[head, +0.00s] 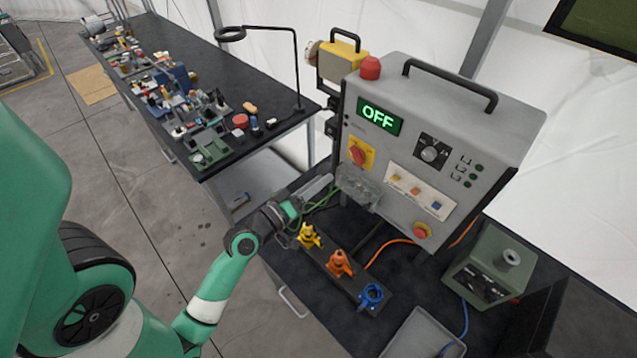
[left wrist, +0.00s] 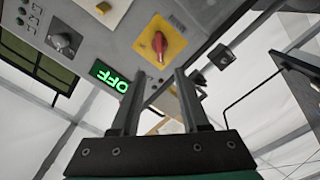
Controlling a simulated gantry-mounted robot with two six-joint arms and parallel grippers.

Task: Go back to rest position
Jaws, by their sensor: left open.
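My left arm comes in from the left in the head view. Its gripper (head: 318,188) is near the lower left of the grey control box (head: 450,110), below the red rotary switch (head: 357,155). In the left wrist view the two fingers of my left gripper (left wrist: 160,100) stand apart with nothing between them. The control box fills the upper left there, with the red switch on its yellow plate (left wrist: 174,50) beyond the fingertips. The green display (head: 380,117) reads OFF. Whether the gripper touches the box cannot be told. My right gripper is not in view.
Yellow (head: 309,236), orange (head: 339,263) and blue (head: 371,296) connectors stand in a row on the dark bench. A green-grey box (head: 490,268) and a grey tray (head: 415,338) are at the right. A cluttered table (head: 260,75) stands at the back left, with grey floor before it.

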